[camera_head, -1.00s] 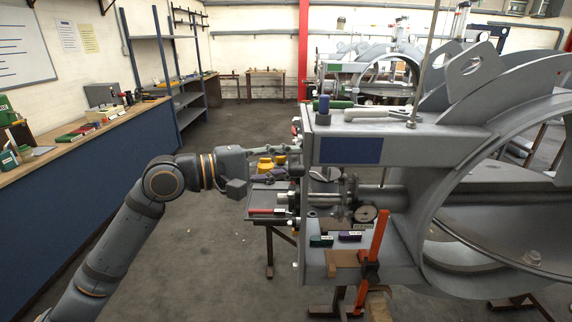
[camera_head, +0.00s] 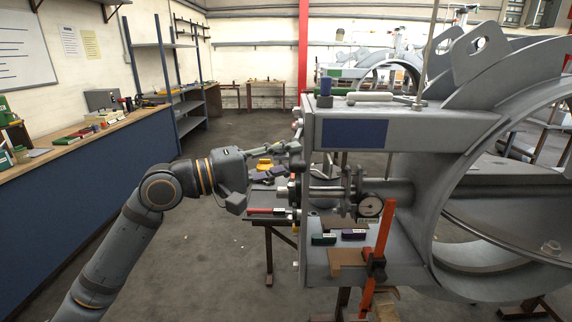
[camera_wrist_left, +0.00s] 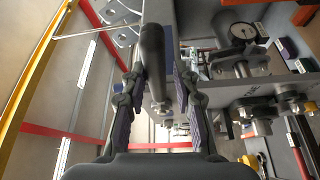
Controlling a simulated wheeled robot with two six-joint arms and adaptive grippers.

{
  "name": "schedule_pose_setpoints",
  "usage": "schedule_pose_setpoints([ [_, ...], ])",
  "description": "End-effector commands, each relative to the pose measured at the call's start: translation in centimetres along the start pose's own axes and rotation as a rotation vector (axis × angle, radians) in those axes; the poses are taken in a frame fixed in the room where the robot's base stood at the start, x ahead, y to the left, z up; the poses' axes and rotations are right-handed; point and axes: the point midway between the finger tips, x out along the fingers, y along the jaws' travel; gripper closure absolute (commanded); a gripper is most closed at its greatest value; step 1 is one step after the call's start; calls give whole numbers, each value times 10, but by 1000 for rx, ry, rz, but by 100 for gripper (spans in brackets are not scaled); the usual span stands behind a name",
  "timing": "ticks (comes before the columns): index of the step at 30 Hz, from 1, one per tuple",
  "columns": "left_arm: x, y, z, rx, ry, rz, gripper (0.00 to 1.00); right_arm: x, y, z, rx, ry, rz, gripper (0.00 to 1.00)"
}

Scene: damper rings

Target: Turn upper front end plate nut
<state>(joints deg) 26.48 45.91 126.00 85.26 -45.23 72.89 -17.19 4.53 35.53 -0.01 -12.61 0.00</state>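The grey machine's end plate (camera_head: 306,190) stands upright at the left end of its housing. Small fittings, possibly nuts, sit along its upper left edge (camera_head: 297,126); they are too small to tell apart. My left gripper (camera_head: 291,149) is beside this edge, its fingers pointing at the plate; contact cannot be told. In the left wrist view my left gripper (camera_wrist_left: 157,92) has its two finger pads apart. A dark rounded cylinder (camera_wrist_left: 152,50) shows between them, with a gap to the right pad. Nuts and bolt ends (camera_wrist_left: 262,127) show at the right there. My right gripper is not in view.
A dial gauge (camera_head: 370,206), small labelled blocks (camera_head: 323,239) and an orange clamp (camera_head: 378,240) are on the machine's lower part. A small table (camera_head: 262,218) with yellow items (camera_head: 264,164) stands behind my gripper. A long workbench (camera_head: 95,170) lines the left. The floor between is clear.

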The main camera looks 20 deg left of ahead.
Motion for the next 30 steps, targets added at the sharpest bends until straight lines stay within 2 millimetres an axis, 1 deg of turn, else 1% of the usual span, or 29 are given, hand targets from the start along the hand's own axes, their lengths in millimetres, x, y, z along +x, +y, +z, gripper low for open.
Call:
schedule_pose_setpoints([
  [1,0,-11,0,14,-1,7,72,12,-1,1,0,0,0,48],
  [3,0,-18,0,47,-1,22,72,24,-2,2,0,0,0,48],
  [15,2,-47,-4,218,1,99,72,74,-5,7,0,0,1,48],
  [19,3,-49,-5,252,1,113,72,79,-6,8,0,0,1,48],
  [28,3,-48,-6,257,1,113,72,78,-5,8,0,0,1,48],
  [30,3,-52,-6,265,2,119,72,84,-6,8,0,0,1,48],
])
